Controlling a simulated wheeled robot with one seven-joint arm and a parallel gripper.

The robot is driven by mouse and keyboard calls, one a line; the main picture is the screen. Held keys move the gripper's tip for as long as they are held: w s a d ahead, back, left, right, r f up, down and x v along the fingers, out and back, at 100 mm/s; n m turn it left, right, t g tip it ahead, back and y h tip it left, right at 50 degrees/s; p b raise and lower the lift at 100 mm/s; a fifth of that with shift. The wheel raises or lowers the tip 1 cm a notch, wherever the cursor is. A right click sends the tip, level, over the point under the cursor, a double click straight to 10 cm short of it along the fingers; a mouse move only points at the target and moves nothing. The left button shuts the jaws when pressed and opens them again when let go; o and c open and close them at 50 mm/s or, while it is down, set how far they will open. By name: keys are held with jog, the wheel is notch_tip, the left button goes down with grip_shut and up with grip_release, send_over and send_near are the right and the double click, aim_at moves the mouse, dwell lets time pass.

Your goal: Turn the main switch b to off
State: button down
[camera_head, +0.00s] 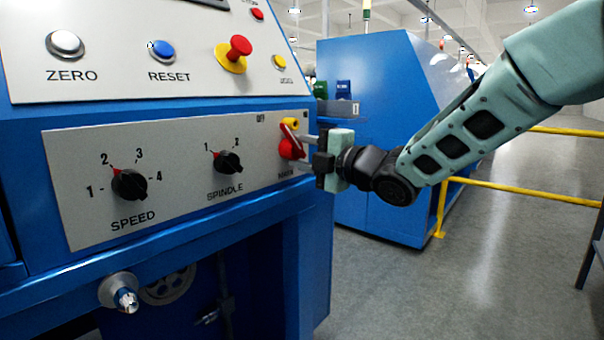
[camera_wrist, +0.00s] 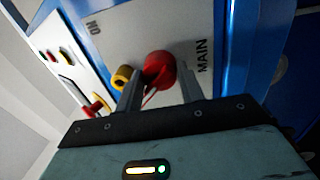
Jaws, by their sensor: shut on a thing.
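The main switch (camera_head: 289,146) is a red rotary handle with a yellow piece at its upper end, on the right end of the lower grey panel. The word MAIN is printed below it. My gripper (camera_head: 306,151) reaches in from the right, with its fingers at the red handle. In the wrist view the red switch (camera_wrist: 158,68) sits between the two fingertips of my gripper (camera_wrist: 160,82), which is shut on it. The yellow piece (camera_wrist: 122,77) shows beside the left finger. The handle looks tilted; its exact setting is partly hidden by the fingers.
The same panel carries a black SPEED knob (camera_head: 129,186) and a black SPINDLE knob (camera_head: 228,162). Above are a red mushroom button (camera_head: 238,47), a blue RESET button (camera_head: 163,50) and a white ZERO button (camera_head: 65,44). A yellow rail (camera_head: 500,190) stands behind my arm.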

jog(key=shift+s+a+f+n+b, duration=0.1)
jog(key=shift+a+n+b, duration=0.05)
jog(key=shift+n+b, duration=1.2)
jog(key=shift+g, duration=0.3)
jog(key=shift+a, duration=0.1)
jog(key=c, duration=0.9)
grip_release()
jog(key=shift+s, duration=0.1)
